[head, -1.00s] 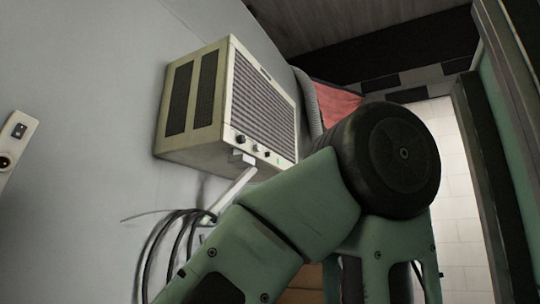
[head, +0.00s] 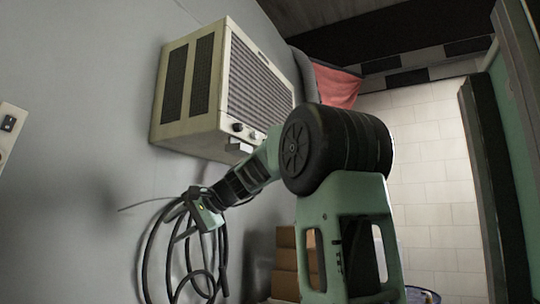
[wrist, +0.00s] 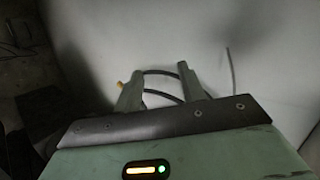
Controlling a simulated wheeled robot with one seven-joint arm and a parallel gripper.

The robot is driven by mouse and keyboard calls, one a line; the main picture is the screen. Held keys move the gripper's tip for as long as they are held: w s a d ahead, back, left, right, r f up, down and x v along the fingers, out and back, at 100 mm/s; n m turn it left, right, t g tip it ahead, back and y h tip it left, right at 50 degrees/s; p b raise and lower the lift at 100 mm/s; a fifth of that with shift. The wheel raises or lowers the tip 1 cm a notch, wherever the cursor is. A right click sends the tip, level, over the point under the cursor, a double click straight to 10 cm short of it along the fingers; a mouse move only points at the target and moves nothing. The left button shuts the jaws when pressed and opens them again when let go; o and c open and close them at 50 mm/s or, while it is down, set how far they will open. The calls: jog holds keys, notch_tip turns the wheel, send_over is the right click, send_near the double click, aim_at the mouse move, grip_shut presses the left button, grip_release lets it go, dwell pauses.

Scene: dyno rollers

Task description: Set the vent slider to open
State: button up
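A beige vented wall unit (head: 240,85) hangs on the grey wall in the head view. It has a ribbed front grille, dark side vents and small knobs (head: 238,127) along its lower front. A pale tab (head: 239,147) juts out at its bottom edge; I cannot tell whether this is the vent slider. My gripper (head: 207,222) is below the unit, by the wall and in front of coiled dark cable. In the wrist view my gripper (wrist: 160,68) has its two fingers apart with nothing held between them. The unit does not show clearly there.
Looped dark cable (head: 149,243) hangs on the wall below the unit. Brown boxes (head: 285,262) are stacked beyond my arm. A switch plate (head: 9,124) is at the far left. A red cloth (head: 337,86) hangs behind the unit. A dark-edged frame (head: 482,160) stands at right.

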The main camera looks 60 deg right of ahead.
jog(key=s+d+r+m+t+h, duration=0.2)
jog(key=s+d+r, duration=0.2)
jog(key=d+r, duration=0.25)
jog(key=s+d+r+m+t+h, duration=0.1)
jog(key=s+d+r+m+h, duration=0.1)
jog(key=s+d+r, duration=0.35)
jog(key=s+d+r+m+t+h+p, duration=0.1)
jog(key=s+d+r+m+h, duration=0.15)
jog(key=s+d+r, duration=0.5)
jog(key=s+d+r+m+t+h+p, duration=0.1)
jog(key=s+d+r+m+t+h, duration=0.2)
jog(key=s+r, duration=0.65)
jog(key=w+d+n+p, duration=0.1)
jog(key=w+d+p, duration=0.3)
jog(key=w, duration=0.4)
jog(key=w+d+g+p, duration=0.1)
jog(key=w+d+p, duration=0.2)
jog(key=w, duration=0.6)
jog(key=shift+d+n+p, duration=0.35)
jog(key=shift+d, duration=0.15)
jog(key=shift+s, duration=0.1)
